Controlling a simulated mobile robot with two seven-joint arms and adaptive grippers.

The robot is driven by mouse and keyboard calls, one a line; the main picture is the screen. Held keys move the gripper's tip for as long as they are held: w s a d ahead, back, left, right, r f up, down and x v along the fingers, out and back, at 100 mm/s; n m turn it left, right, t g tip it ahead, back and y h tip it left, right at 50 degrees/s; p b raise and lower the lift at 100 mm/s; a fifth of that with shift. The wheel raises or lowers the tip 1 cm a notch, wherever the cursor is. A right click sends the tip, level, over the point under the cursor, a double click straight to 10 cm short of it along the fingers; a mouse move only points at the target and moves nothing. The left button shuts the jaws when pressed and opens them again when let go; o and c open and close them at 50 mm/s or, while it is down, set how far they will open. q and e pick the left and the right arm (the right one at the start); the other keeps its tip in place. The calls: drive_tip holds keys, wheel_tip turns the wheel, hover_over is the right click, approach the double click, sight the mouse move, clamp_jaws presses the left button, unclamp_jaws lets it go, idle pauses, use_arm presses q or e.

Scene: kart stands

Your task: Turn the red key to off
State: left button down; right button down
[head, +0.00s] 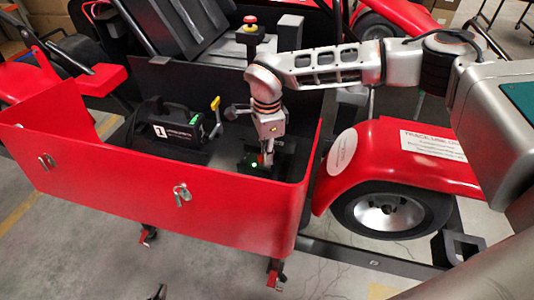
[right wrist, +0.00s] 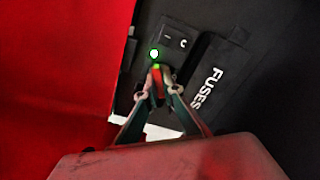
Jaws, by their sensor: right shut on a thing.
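The red key (right wrist: 158,82) sits between the fingertips of my right gripper (right wrist: 160,82) in the right wrist view, and the gripper is shut on it. The key stands at a black switch panel with white marks (right wrist: 175,42) and a lit green lamp (right wrist: 154,54). In the head view my right gripper (head: 267,155) points down at the black switch box (head: 277,158) inside the red-walled bay, and the fingers hide most of the key. A small dark tip at the bottom edge looks like my left gripper (head: 158,292); its jaws are too cut off to read.
A red panel (head: 150,195) walls the bay in front. A kart wheel (head: 390,215) and red fender lie to the right.

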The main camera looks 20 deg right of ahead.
drive_tip(key=n, duration=0.2)
drive_tip(key=shift+r+n, duration=0.1)
drive_tip(key=shift+n, duration=0.2)
drive_tip(key=c, duration=2.1)
unclamp_jaws()
drive_tip(key=shift+c, duration=0.2)
wheel_tip(320, 180, up, 12)
